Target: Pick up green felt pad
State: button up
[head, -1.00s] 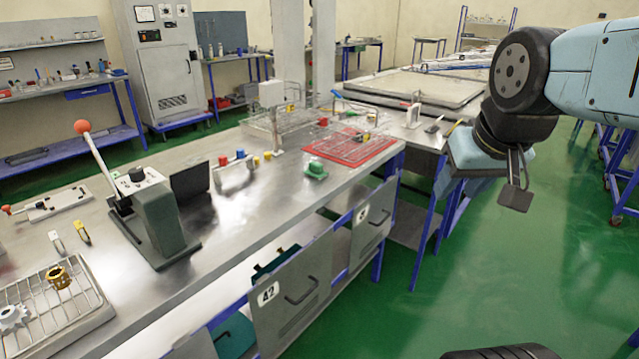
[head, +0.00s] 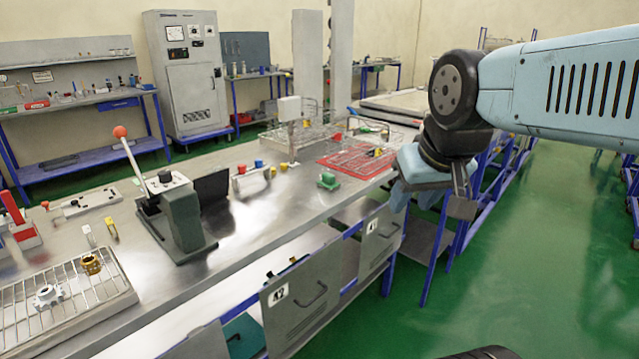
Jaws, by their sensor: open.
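I cannot tell for sure which thing is the green felt pad. A small green piece (head: 328,180) with a raised top sits on the steel bench near its front edge. A dark teal thing (head: 243,335) shows partly in the opening below the bench, left of the panel marked 42 (head: 292,304); the panel and bench edge hide much around it. My gripper (head: 461,200) hangs in the air right of the bench, open, pointing down, with nothing seen in it. It is well apart from both green things.
The steel bench (head: 262,222) holds a red-knobbed lever press (head: 180,215), a red wire rack (head: 357,152) and a wire tray (head: 65,310) at the near left. Another panel (head: 375,238) hangs under the bench. Green floor to the right is open.

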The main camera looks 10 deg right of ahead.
aim_at(329, 182)
jog(key=u, duration=0.1)
jog(key=i, duration=1)
jog(key=z, duration=0.1)
